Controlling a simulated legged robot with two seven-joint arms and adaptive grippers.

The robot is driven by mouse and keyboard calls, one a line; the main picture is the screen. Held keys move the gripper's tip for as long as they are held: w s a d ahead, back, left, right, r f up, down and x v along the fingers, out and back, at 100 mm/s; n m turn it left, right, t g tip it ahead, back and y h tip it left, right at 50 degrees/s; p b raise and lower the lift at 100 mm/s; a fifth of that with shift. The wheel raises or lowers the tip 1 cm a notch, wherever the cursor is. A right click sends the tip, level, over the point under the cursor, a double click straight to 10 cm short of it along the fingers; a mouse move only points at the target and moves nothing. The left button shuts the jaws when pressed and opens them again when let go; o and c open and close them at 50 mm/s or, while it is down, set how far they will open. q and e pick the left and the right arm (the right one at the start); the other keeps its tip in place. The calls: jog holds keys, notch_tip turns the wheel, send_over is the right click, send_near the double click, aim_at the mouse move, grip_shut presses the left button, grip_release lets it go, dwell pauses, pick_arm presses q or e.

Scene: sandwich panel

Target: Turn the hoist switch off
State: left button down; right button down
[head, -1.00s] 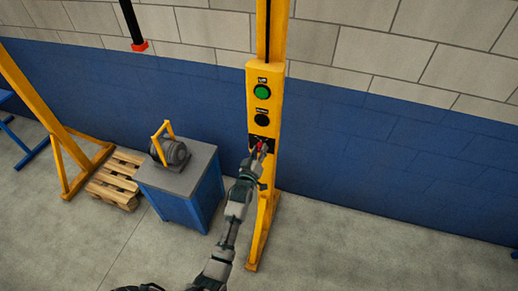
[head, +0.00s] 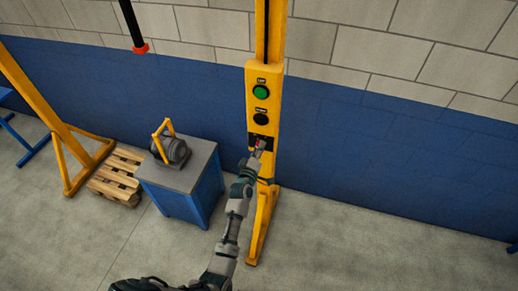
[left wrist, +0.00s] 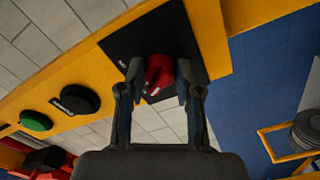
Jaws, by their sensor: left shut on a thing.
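The hoist switch is a red knob (left wrist: 158,72) on a black plate (left wrist: 135,42) on the yellow post (head: 262,90). My left gripper (left wrist: 160,82) is shut on the red knob, one finger on each side of it. In the head view my left gripper (head: 257,150) reaches the black plate low on the post and mostly hides the knob. A pale mark shows on the knob in the left wrist view; I cannot read its position label. My right gripper is not in view.
A green button (head: 261,93) and a black button (head: 260,118) sit above the switch. A blue cabinet (head: 188,200) with a grey motor (head: 172,152) stands left of the post, beside a wooden pallet (head: 117,176).

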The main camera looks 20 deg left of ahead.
pick_arm(q)
jog(key=c, duration=1.1)
grip_release()
jog(key=shift+c, duration=0.2)
jog(key=o, duration=0.4)
jog(key=shift+c, duration=0.2)
jog(key=shift+w+f, duration=0.1)
jog(key=s, duration=1.2)
jog(key=shift+a, duration=0.15)
jog(key=shift+f, duration=0.1)
